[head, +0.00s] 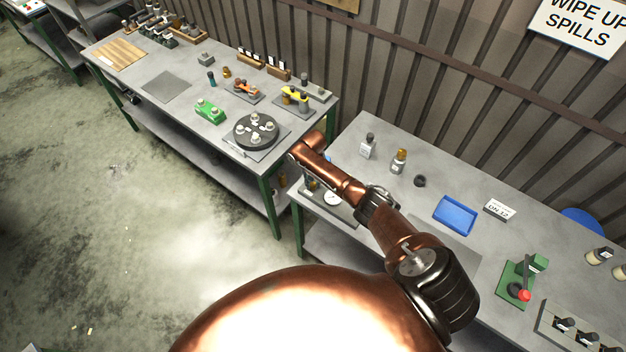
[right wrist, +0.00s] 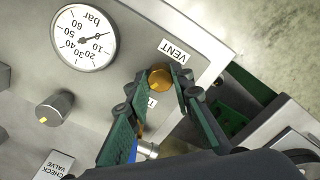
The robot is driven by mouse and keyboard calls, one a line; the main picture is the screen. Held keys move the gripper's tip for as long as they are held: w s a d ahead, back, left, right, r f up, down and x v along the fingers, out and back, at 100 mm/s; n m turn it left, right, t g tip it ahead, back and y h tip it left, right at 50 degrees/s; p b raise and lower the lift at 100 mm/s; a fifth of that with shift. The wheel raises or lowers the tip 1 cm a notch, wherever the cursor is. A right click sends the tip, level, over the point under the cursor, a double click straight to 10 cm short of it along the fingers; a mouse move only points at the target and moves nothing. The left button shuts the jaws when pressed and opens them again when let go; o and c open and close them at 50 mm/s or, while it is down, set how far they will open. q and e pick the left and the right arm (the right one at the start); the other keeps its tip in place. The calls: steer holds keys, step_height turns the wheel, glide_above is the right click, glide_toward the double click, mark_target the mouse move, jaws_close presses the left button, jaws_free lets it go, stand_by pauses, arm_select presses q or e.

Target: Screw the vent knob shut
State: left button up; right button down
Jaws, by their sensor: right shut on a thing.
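The vent knob (right wrist: 160,79) is a small round brass-coloured knob at the edge of a grey panel (right wrist: 110,85), beside a label reading VENT (right wrist: 178,50). My right gripper (right wrist: 160,74) has its two green-padded fingers on either side of the knob and is shut on it. The fingers partly cover the panel and a second label below the knob. In the head view, the panel with its gauge (head: 332,198) stands at the left end of the right bench, and my right arm hides much of it. My left gripper is in neither view.
The wrist view shows a pressure gauge (right wrist: 84,38), a grey knob with a yellow mark (right wrist: 55,107) and a CHECK VALVE label (right wrist: 54,167). On the right bench are a blue tray (head: 455,215) and a green fixture with a red-ended lever (head: 523,282).

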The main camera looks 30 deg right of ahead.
mark_target(313, 184)
steer(key=shift+w+r+m+p, duration=0.1)
steer(key=shift+m+p, duration=0.45)
steer(key=shift+m, duration=0.25)
steer(key=c, duration=1.7)
jaws_free()
step_height(313, 184, up, 12)
steer(key=shift+f, duration=0.1)
